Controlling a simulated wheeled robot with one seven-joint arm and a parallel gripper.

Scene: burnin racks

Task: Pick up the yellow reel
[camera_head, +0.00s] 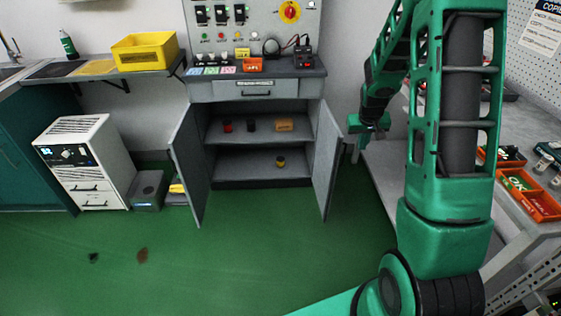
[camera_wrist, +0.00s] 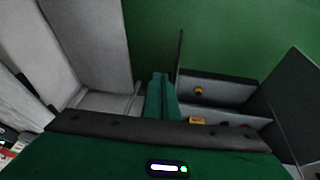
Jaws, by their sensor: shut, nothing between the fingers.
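The yellow reel (camera_head: 280,161), small with a dark part, stands on the lower shelf of the open grey cabinet (camera_head: 248,182). It also shows in the wrist view (camera_wrist: 198,90), to the right of my fingers. My gripper (camera_head: 366,138) is up beside the cabinet's right door, to the right of the reel and well apart from it. In the wrist view my gripper's green fingers (camera_wrist: 160,76) are together, with nothing between them.
The cabinet doors (camera_head: 187,165) and (camera_head: 328,160) stand open outward. The upper shelf holds a red item (camera_head: 227,126), a dark item (camera_head: 251,126) and an orange box (camera_head: 284,125). A grey workbench (camera_head: 395,180) is at right.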

